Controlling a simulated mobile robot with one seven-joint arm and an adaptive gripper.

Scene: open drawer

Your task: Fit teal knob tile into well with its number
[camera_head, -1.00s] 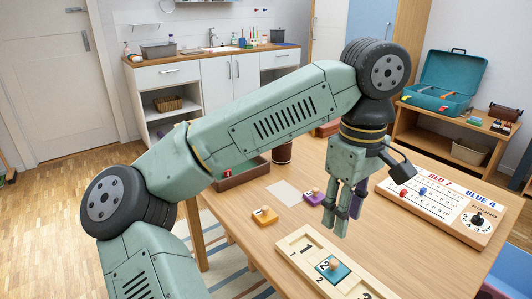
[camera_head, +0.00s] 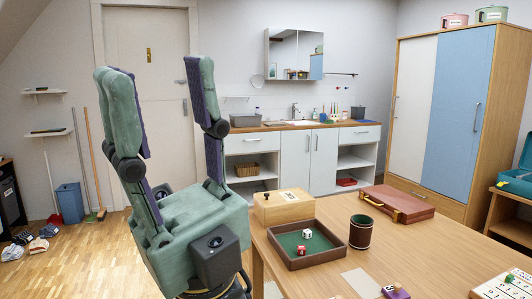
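My gripper (camera_head: 150,68) is large in the left of the view, close to the camera, with its fingers pointing up. Its two green fingers with dark purple pads stand wide apart, and nothing is between them. A purple knob tile (camera_head: 396,291) shows at the bottom edge on the wooden table (camera_head: 440,245), well right of my gripper, partly cut off by the frame.
On the table are a brown dice tray (camera_head: 343,254) with dice, a dark cup (camera_head: 361,232), a wooden box (camera_head: 284,208), a brown briefcase (camera_head: 396,203) and a pale card (camera_head: 362,282).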

